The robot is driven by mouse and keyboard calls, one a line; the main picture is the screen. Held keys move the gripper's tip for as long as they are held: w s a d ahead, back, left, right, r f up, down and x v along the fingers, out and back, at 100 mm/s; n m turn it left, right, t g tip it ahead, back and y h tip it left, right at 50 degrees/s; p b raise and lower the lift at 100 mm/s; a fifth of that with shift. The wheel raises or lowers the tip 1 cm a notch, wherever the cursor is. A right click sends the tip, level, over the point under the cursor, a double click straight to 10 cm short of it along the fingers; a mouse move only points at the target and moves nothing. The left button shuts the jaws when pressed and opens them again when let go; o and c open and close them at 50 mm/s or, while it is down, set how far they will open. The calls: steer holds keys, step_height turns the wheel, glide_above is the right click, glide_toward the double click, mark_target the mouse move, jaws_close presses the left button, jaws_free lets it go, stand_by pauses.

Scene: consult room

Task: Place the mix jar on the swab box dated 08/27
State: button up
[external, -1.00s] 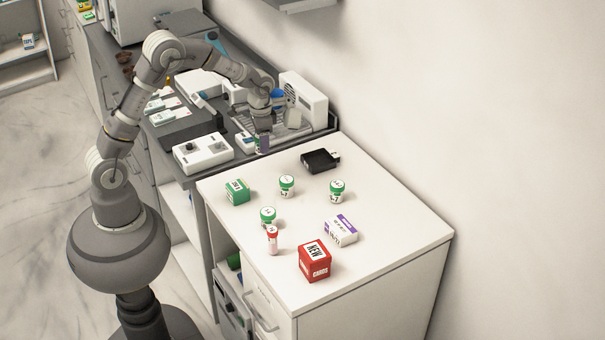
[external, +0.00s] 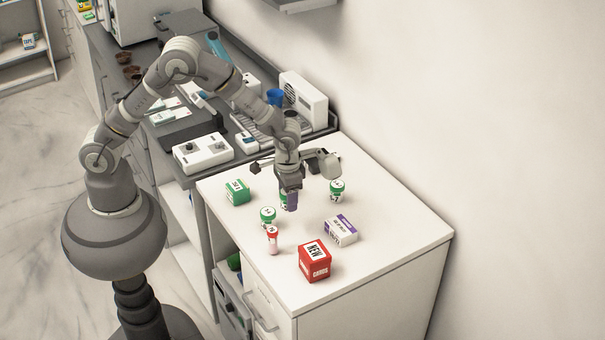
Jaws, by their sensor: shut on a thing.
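My gripper (external: 290,194) points down over the white tabletop and is shut on a small purple item (external: 292,202), held above the surface. Its label is too small to read, so I cannot tell if it is the mix jar. A white and purple box (external: 341,231) lies to the right and nearer the camera; it may be the swab box, but its date is not legible. Green-lidded jars stand at the left (external: 267,216) and right (external: 337,190). Another green-and-white jar (external: 283,202) is mostly hidden behind my gripper.
A green box (external: 237,191) stands at the left edge of the white tabletop (external: 395,235). A red-capped tube (external: 272,240) and a red box (external: 314,261) stand near the front. The right side is clear. A grey counter with devices lies behind.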

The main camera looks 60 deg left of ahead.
steer(key=w+d, duration=0.2)
steer(key=w, duration=0.2)
steer(key=w+d+f, duration=0.1)
steer(key=w+d, duration=0.1)
steer(key=w, duration=0.2)
steer(key=w+d+b, duration=0.1)
steer(key=w+d, duration=0.1)
steer(key=w, duration=0.2)
steer(key=shift+d+f, duration=0.2)
steer(key=shift+f, duration=0.05)
steer(key=shift+f+b, duration=0.6)
steer(key=shift+f, duration=1.1)
steer(key=shift+f, duration=0.2)
steer(key=o, duration=1)
steer(key=shift+o, duration=0.2)
steer(key=shift+r, duration=0.1)
